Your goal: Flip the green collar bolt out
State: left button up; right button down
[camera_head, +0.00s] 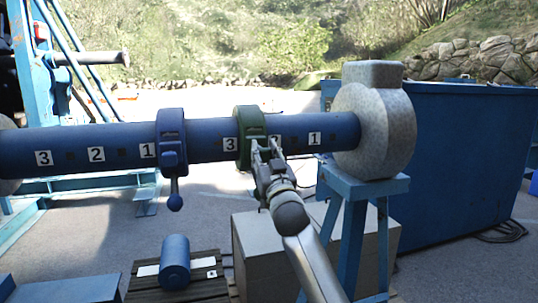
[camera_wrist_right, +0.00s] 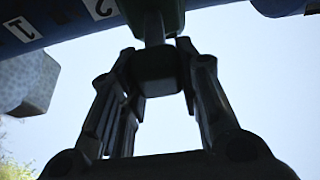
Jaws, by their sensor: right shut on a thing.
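My right gripper (camera_head: 267,148) reaches up from below at the collar's right lower side. In the right wrist view the gripper (camera_wrist_right: 157,50) is shut on the green collar bolt (camera_wrist_right: 156,72), a dark block on a stem. The stem runs up to the collar's dark underside (camera_wrist_right: 150,8). In the head view the fingers mostly hide the bolt. My left gripper is not in view.
A blue collar (camera_head: 171,140) with a hanging knobbed bolt (camera_head: 174,197) is on the bar farther left. A grey stone-like end piece (camera_head: 377,125) rests on a blue stand (camera_head: 362,187) at right. Below are a blue cylinder (camera_head: 174,262) on a pallet and a grey box (camera_head: 262,262).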

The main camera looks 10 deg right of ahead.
jog(key=c, duration=1.2)
grip_release()
jog(key=shift+a, duration=0.1)
jog(key=shift+o, duration=0.8)
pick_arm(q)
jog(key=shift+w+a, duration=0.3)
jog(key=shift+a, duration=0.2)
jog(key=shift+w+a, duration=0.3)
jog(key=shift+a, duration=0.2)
pick_arm(e)
jog(key=v, duration=1.2)
jog(key=shift+f, duration=0.1)
